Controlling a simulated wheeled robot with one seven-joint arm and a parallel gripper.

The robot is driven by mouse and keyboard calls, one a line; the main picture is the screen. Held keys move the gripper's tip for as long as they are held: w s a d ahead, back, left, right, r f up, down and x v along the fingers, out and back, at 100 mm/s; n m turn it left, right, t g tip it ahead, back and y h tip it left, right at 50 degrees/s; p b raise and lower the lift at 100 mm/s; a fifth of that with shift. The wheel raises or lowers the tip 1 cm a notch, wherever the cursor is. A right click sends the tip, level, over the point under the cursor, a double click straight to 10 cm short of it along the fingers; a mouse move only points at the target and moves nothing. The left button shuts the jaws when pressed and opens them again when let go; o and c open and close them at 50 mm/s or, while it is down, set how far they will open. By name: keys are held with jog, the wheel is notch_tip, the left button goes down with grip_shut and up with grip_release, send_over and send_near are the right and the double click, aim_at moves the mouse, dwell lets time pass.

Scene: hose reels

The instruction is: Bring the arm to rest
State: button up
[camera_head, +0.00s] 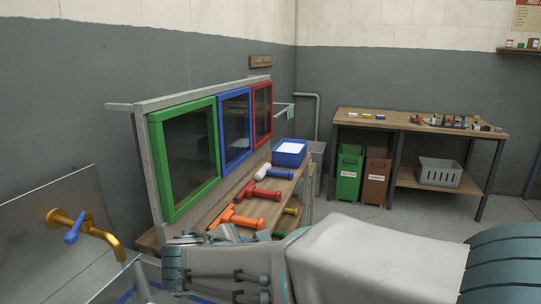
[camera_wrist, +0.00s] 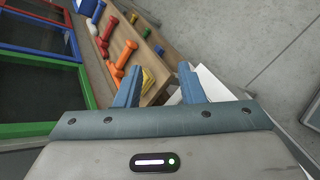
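My gripper (camera_wrist: 158,84) shows in the wrist view with its two blue fingers spread apart and nothing held between them. In the head view my arm reaches in from the lower right, in front of the wooden bench, and its near links hide part of the bench. In the wrist view the bench (camera_wrist: 157,50) lies beyond the fingers, with a red tool (camera_wrist: 107,35) and an orange tool (camera_wrist: 124,56) on it. A white surface (camera_wrist: 215,88) shows behind the right finger.
Green, blue and red framed windows stand behind the bench, the green frame (camera_head: 166,170) nearest. A blue bin (camera_head: 289,158) sits at its far end. A brass tap (camera_head: 95,232) juts out at left. Green (camera_head: 348,178) and brown (camera_head: 376,180) bins stand by a back table (camera_head: 400,122). Floor at right is clear.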

jog(key=s+d+f+m+g+y+p, duration=0.1)
jog(key=s+d+f+m+g+y, duration=0.1)
jog(key=s+d+m, duration=0.6)
jog(key=s+d+f+m+g+y+p, duration=0.2)
jog(key=s+d+m+g, duration=0.3)
jog(key=d+m, duration=0.7)
jog(key=s+m, duration=0.2)
jog(key=shift+s+d+g, duration=0.15)
jog(key=shift+s+g, duration=0.15)
jog(key=shift+s, duration=0.05)
jog(key=shift+f, duration=0.1)
